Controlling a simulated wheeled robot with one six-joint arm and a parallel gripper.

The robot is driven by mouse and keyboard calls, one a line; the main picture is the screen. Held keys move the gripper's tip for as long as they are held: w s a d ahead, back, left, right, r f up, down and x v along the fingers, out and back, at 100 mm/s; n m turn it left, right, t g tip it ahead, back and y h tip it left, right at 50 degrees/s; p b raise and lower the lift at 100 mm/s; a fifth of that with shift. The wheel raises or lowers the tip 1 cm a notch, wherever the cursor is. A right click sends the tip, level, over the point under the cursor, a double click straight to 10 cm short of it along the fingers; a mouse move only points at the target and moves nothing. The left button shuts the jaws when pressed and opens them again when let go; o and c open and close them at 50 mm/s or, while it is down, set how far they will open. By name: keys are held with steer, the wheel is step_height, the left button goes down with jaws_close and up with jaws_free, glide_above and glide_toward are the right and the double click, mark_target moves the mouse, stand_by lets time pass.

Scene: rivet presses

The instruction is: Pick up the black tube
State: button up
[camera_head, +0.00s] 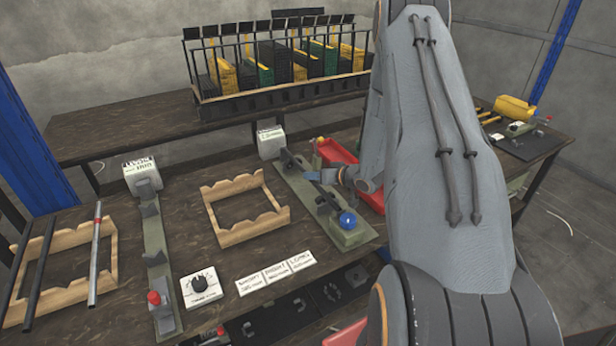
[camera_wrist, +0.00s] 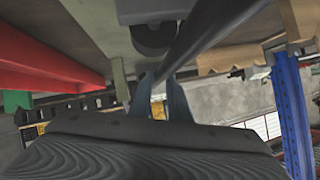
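A black tube (camera_wrist: 215,38) runs from the upper right down to my fingertips in the wrist view. In the head view a dark bar, seemingly this tube (camera_head: 298,164), lies along the right green press (camera_head: 352,238). My gripper (camera_head: 325,175) is over that press; its fingers (camera_wrist: 160,88) show a gap between them, with the tube's line at their tips. They look open, and I cannot tell if they touch the tube. Two more black tubes (camera_head: 39,270) and a silver tube (camera_head: 95,255) lie across the left wooden rack (camera_head: 65,292).
The middle wooden rack (camera_head: 243,235) is empty. A left green press (camera_head: 158,265) stands between the racks. A red bin (camera_head: 335,153) sits close behind my gripper. The right press has a blue knob (camera_head: 347,221).

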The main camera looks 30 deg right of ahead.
jaws_close()
step_height(320, 180, up, 10)
steer(key=b, duration=0.2)
stand_by(0.4)
